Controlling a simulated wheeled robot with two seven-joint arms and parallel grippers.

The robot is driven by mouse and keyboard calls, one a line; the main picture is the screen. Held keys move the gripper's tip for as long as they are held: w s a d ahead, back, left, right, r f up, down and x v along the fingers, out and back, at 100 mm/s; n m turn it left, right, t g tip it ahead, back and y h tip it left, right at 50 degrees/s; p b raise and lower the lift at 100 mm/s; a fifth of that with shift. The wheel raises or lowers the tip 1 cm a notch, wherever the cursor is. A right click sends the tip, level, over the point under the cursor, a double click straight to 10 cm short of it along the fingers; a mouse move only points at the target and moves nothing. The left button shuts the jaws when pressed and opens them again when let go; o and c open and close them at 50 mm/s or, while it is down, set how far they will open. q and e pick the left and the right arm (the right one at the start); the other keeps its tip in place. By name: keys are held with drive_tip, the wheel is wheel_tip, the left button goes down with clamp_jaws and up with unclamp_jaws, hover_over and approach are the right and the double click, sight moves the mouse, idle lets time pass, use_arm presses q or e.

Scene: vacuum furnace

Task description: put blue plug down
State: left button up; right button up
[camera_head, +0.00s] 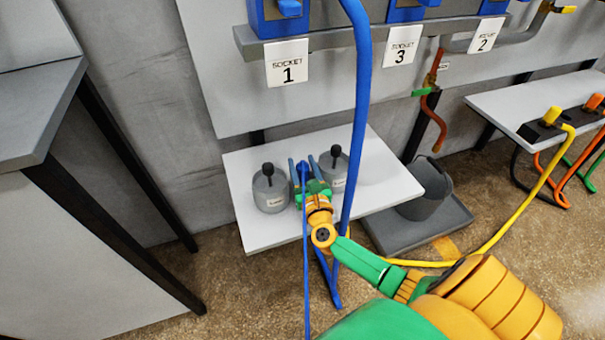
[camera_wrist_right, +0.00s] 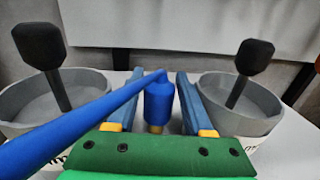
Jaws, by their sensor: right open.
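The blue plug (camera_head: 303,167) stands on the white shelf (camera_head: 245,225) between two grey pots. It also shows in the right wrist view (camera_wrist_right: 158,103), roughly upright, with its blue cable (camera_wrist_right: 85,122) running off to the lower left. My right gripper (camera_head: 304,166) is around the plug. Its blue fingers are open, with a gap on each side of the plug in the wrist view. The plug's lower end is partly hidden by the gripper. My left gripper is not in view.
Grey pots with black knobs stand left (camera_head: 270,190) and right (camera_head: 333,165) of the gripper. A thick blue hose (camera_head: 361,95) hangs in front of the shelf. Labelled sockets (camera_head: 287,63) are above. A grey bucket (camera_head: 428,188) stands to the right.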

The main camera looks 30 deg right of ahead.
clamp_jaws()
